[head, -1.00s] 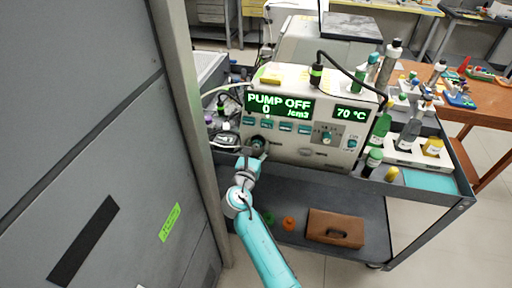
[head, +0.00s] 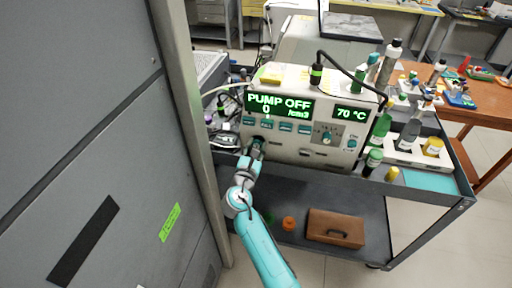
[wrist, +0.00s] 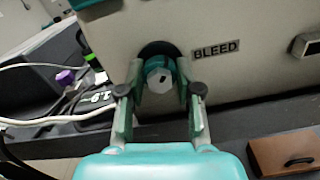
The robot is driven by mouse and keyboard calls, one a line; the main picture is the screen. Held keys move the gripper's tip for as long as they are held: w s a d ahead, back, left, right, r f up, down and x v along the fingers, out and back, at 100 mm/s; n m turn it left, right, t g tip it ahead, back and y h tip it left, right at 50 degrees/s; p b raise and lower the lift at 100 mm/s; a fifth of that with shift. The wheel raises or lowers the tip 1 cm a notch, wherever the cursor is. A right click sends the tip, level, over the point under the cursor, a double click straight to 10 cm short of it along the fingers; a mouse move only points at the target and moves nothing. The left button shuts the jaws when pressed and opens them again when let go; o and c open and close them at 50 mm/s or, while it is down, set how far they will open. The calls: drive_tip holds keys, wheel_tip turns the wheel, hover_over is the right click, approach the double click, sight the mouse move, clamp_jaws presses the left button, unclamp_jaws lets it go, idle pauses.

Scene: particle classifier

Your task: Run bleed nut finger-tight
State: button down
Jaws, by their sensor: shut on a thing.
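The bleed nut (wrist: 160,78) is a pale faceted nut on the front of the white pump unit (head: 285,150), left of the "BLEED" label (wrist: 216,49). A dark round recess or ring shows behind it. My gripper (wrist: 161,72) has its two green fingers on either side of the nut, shut on it. In the head view my gripper (head: 257,148) is at the lower left of the pump unit's front panel and hides the nut there. The display (head: 280,104) reads "PUMP OFF 0 /cm3", and a smaller one (head: 350,113) reads 70 °C.
The unit stands on a cart with a lower shelf (head: 375,215) bearing a brown case (head: 335,227). A tall grey cabinet (head: 90,140) closes off the left. Cables (wrist: 45,121) lie left of the nut. Bottles (head: 408,134) stand at the right.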

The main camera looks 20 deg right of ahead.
drive_tip(key=m, duration=0.4)
drive_tip(key=shift+m, duration=0.3)
drive_tip(key=m, duration=0.3)
drive_tip(key=shift+m, duration=0.4)
drive_tip(key=m, duration=0.8)
drive_tip(key=shift+f, duration=0.1)
drive_tip(key=m, duration=1.2)
drive_tip(key=shift+f, duration=0.1)
drive_tip(key=shift+s+a, duration=0.1)
